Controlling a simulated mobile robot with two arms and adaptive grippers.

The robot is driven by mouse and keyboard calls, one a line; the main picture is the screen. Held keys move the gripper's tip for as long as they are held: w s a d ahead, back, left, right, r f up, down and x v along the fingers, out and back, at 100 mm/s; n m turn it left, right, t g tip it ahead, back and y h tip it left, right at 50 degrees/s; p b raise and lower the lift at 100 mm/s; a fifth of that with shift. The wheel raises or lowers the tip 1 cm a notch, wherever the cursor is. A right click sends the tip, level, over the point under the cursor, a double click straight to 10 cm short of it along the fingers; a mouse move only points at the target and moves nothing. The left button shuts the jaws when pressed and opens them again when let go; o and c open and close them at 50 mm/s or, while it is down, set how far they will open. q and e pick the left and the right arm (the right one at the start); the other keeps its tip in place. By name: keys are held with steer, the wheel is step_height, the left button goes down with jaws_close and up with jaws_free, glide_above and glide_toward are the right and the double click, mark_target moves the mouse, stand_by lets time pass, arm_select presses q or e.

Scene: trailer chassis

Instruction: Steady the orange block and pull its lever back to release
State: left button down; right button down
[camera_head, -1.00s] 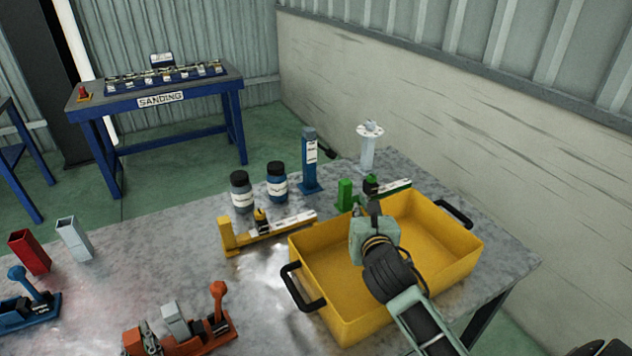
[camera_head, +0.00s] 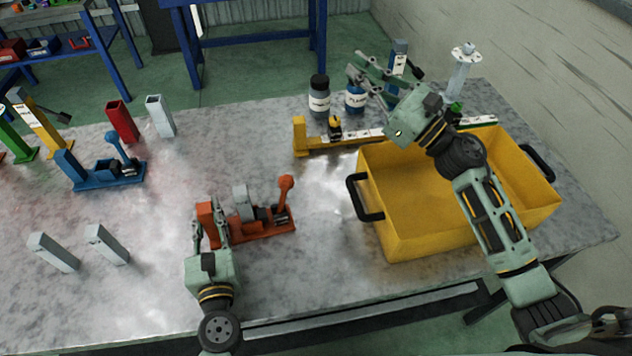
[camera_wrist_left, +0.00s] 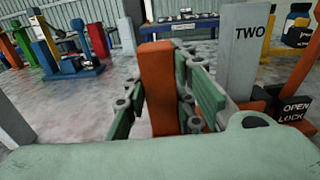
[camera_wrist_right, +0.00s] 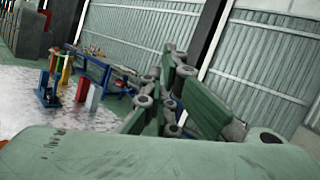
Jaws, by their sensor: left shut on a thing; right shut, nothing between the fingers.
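The orange block (camera_head: 205,214) is the upright left end of an orange clamp fixture on the metal table. My left gripper (camera_head: 208,236) is shut on it; in the left wrist view the block (camera_wrist_left: 158,85) stands upright between the fingers. A grey block marked TWO (camera_wrist_left: 238,45) stands on the fixture to its right. The orange lever (camera_head: 286,190) stands up at the fixture's right end, with nothing touching it. An OPEN LOCK label (camera_wrist_left: 294,110) shows on the fixture. My right gripper (camera_head: 362,72) is shut and empty, raised above the table's far side, away from the lever.
A yellow bin (camera_head: 420,240) with black handles stands right of the fixture, under my right arm. A blue fixture (camera_head: 105,172) and grey blocks (camera_head: 104,243) are at left. Table between fixture and bin is clear.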

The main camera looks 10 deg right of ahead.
steer(key=s+a+f+n+g+y, duration=0.2)
steer(key=a+f+n+g, duration=0.1)
steer(key=n+g, duration=0.15)
steer(key=n+g+h, duration=0.2)
steer(key=g+h, duration=0.1)
steer(key=g, duration=0.8)
glide_toward(286, 193)
steer(key=a+f, duration=0.2)
steer(key=a, duration=0.1)
steer(key=shift+w+f, duration=0.1)
steer(key=shift+w, duration=0.1)
steer(key=shift+a+r+h, duration=0.55)
steer(key=shift+h, duration=0.15)
steer(key=shift+s+a+r, duration=0.15)
steer(key=shift+a+r, duration=0.2)
steer(key=shift+a, duration=0.3)
steer(key=shift+r, duration=0.1)
